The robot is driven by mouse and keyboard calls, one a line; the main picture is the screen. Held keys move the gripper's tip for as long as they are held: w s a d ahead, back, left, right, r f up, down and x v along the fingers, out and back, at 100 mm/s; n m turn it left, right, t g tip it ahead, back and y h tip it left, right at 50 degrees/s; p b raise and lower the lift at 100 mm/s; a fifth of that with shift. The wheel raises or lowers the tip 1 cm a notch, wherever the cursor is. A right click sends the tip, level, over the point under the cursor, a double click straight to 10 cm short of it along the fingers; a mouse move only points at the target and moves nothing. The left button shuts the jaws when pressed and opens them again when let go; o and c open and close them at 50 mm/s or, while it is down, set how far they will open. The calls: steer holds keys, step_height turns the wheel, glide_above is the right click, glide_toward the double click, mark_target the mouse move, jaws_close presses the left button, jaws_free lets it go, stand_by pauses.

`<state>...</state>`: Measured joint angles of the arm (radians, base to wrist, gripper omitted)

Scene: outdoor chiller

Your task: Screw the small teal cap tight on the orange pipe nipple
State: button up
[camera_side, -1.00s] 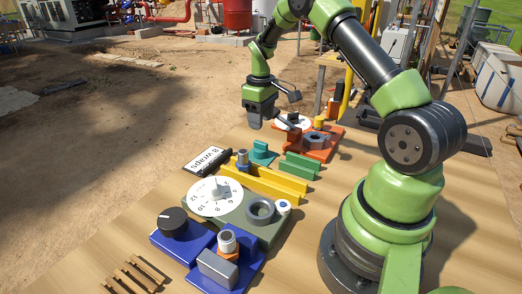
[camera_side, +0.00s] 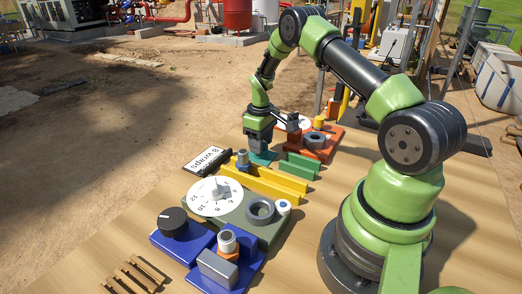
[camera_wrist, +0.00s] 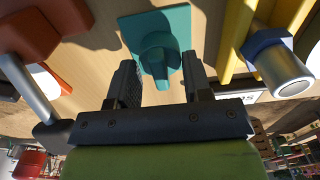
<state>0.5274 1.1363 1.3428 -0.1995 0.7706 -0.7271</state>
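The teal cap (camera_wrist: 157,62) is a raised, tapered teal piece above a flat teal plate (camera_wrist: 182,20). In the side view only the teal base (camera_side: 262,158) shows below my gripper (camera_side: 258,143), which hides the rest. In the wrist view my gripper (camera_wrist: 160,78) is open, with one finger on each side of the teal piece. A gap shows on both sides, so it does not hold it. The orange pipe nipple (camera_side: 229,254) stands upright on the blue block at the front, with an orange hex collar and a grey pipe end on top.
A blue-collared pipe (camera_side: 243,160) stands beside the teal piece and yellow rails (camera_side: 265,183). Green rails (camera_side: 300,165) and an orange-red fixture (camera_side: 322,152) lie to the right. A white dial (camera_side: 214,195) and a grey ring (camera_side: 260,209) lie between the teal piece and nipple.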

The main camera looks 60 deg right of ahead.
jaws_close()
steer(key=shift+r, duration=3.5)
